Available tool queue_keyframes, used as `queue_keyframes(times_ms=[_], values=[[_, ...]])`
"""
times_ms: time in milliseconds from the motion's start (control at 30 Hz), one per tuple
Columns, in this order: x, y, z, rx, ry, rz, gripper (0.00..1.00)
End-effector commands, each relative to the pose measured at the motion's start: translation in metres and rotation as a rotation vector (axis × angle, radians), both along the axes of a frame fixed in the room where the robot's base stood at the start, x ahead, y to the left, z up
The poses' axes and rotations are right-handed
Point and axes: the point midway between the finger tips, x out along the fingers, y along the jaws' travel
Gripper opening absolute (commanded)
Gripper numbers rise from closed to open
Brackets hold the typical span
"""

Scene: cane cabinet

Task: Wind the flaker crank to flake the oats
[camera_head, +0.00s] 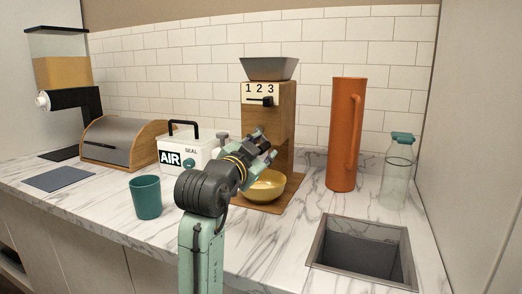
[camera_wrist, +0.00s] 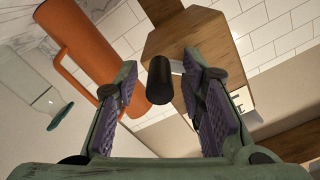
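The oat flaker (camera_head: 283,117) is a wooden tower with a grey hopper (camera_head: 270,68) on top and a "1 2 3" scale on its front. A brass bowl (camera_head: 264,187) sits at its foot. My gripper (camera_head: 270,146) is in front of the tower, above the bowl. In the wrist view my gripper (camera_wrist: 160,95) is open, and the black cylindrical crank handle (camera_wrist: 158,80) shows between its two fingers with a gap on each side. How deep the handle sits between them is hard to tell. The arm hides most of the crank in the head view.
An orange jug (camera_head: 344,135) and a glass bottle (camera_head: 397,172) stand right of the flaker, behind a sink opening (camera_head: 364,248). A teal cup (camera_head: 146,197), white "AIR" box (camera_head: 198,153), bread box (camera_head: 122,142) and grain dispenser (camera_head: 62,73) are to the left.

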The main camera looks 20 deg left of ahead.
Motion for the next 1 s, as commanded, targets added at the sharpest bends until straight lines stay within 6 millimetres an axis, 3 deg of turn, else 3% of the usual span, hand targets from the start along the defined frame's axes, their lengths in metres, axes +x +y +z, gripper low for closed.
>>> queue_keyframes(times_ms=[367,800,1000], values=[[-0.007,0.0,0.0,0.0,-0.001,-0.001,0.38],[-0.092,0.004,0.001,0.002,-0.003,0.002,0.38],[-0.115,0.004,0.0,0.0,-0.001,0.0,0.38]])
